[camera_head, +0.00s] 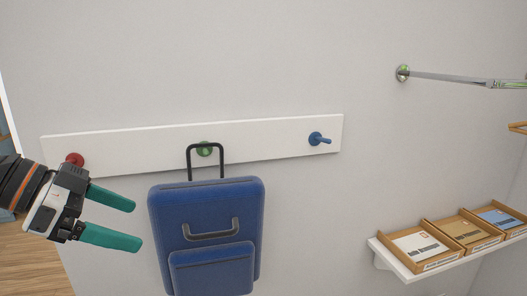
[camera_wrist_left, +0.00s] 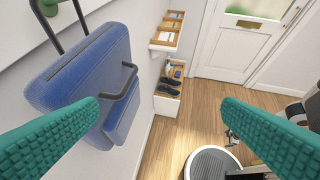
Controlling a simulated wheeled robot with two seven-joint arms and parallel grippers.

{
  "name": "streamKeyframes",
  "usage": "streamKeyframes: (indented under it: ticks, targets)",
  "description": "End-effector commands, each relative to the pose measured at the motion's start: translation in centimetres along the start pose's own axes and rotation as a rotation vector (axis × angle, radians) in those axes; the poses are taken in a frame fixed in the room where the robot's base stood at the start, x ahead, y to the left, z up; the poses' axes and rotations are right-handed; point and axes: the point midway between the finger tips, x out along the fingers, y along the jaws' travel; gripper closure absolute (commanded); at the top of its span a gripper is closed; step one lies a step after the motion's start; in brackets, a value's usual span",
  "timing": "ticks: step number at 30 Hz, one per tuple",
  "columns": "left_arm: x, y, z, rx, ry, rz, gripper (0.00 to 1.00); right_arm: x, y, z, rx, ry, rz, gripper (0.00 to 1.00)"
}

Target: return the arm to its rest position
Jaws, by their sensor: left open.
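My left gripper (camera_head: 122,219) comes in from the left in the head view, with its two teal fingers apart and nothing between them. It is just left of a blue suitcase (camera_head: 195,205) and apart from it in that view. The suitcase hangs by its black top handle from the green peg (camera_head: 204,149) on a white wall board (camera_head: 265,137). In the left wrist view the open fingers (camera_wrist_left: 160,125) frame the floor, and the suitcase (camera_wrist_left: 85,75) shows at the left, partly behind a finger.
A red peg (camera_head: 74,159) and an empty blue peg (camera_head: 319,139) are on the board. A shelf (camera_head: 420,268) with wooden trays is at the lower right, below a metal rail (camera_head: 450,78). The left wrist view shows a shoe cabinet (camera_wrist_left: 167,104), a white door (camera_wrist_left: 232,45) and open wooden floor.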

Motion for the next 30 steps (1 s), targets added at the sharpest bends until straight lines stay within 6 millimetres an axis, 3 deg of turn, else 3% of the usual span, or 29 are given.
streamKeyframes:
  ticks: [8, 14, 22, 27, 30]
  targets:
    - [5.2, 0.9, -3.4, -0.053, 0.042, 0.022, 0.11, 0.0, 0.0, 0.2, 0.000, -0.002, 0.000, 0.03]
    - [10.5, 1.1, -7.6, -0.117, 0.082, 0.056, 0.11, 0.0, 0.0, -0.1, 0.000, 0.001, 0.000, 0.03]
    - [19.2, -1.9, -17.9, -0.291, 0.171, 0.159, 0.11, 0.0, 0.1, -0.5, 0.001, 0.008, 0.001, 0.03]
    - [22.0, -5.5, -24.9, -0.432, 0.255, 0.262, 0.11, 0.0, 0.1, -0.4, 0.001, 0.007, 0.001, 0.03]
    - [22.5, -7.8, -28.6, -0.509, 0.313, 0.325, 0.11, 0.0, 0.0, -0.4, 0.001, 0.007, 0.000, 0.03]
